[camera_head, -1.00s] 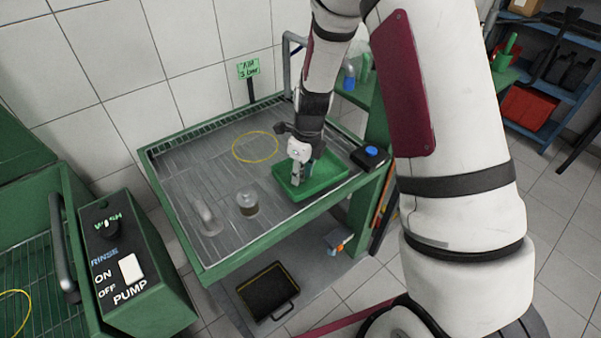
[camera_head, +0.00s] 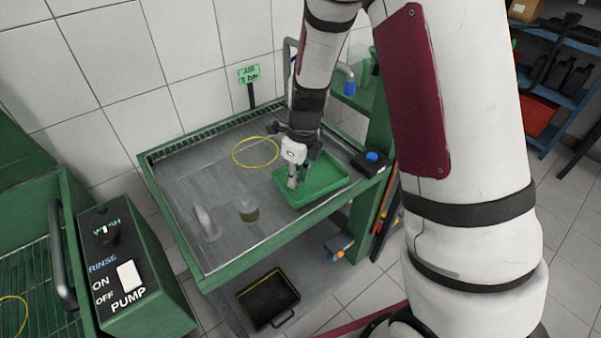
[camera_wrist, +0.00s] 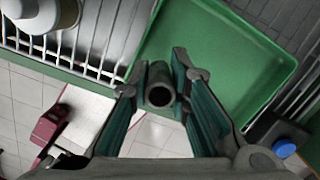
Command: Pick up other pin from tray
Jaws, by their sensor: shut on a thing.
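The green tray (camera_head: 325,187) sits on the grey slatted bench top at its right end. My gripper (camera_head: 296,182) is over the left part of the tray. In the wrist view my gripper (camera_wrist: 160,90) is shut on a grey, hollow, tube-shaped pin (camera_wrist: 158,95), held between the two green-lined fingers with its open end facing the camera. The tray (camera_wrist: 215,55) lies beyond the pin and its visible floor is bare. In the head view the pin is small and partly covered by the fingers.
A cylindrical part (camera_head: 248,210) and a curved grey pipe (camera_head: 207,222) stand on the bench left of the tray. A yellow ring (camera_head: 256,151) lies behind. A black box with a blue button (camera_head: 371,158) is right of the tray. A green post stands at the bench's right.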

